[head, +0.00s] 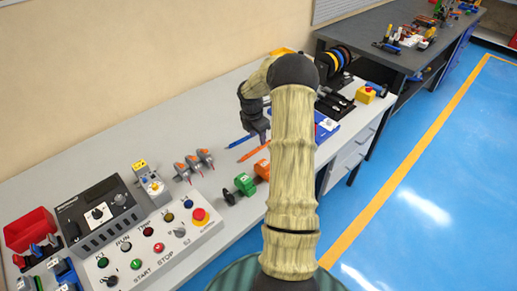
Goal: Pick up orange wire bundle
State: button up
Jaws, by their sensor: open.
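An orange coil-like item (262,169), which looks like the orange wire bundle, lies on the white worktop just left of my arm. Its right side is partly hidden behind the arm. A green item of similar shape (244,184) lies beside it, to the lower left. My gripper (262,138) hangs over the worktop beyond the orange item, pointing down and apart from it. The gripper is small and dark here; it is open, and I see nothing held in it.
A blue pen (240,142) and an orange pen (254,151) lie close to my gripper. A control panel (150,240) with buttons, a red bin (30,230) and several orange-tipped parts (195,163) fill the left. A yellow box with a red button (366,94) stands at the right.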

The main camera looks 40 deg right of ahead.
aim_at(258, 147)
jog(key=shift+f, duration=0.15)
jog(key=shift+w+d+f+p, duration=0.1)
jog(key=shift+f+p, duration=0.1)
jog(key=shift+f, duration=1.1)
jog(key=shift+d+f+p, duration=0.1)
jog(key=shift+f+p, duration=0.1)
jog(key=shift+f, duration=1.1)
grip_shut()
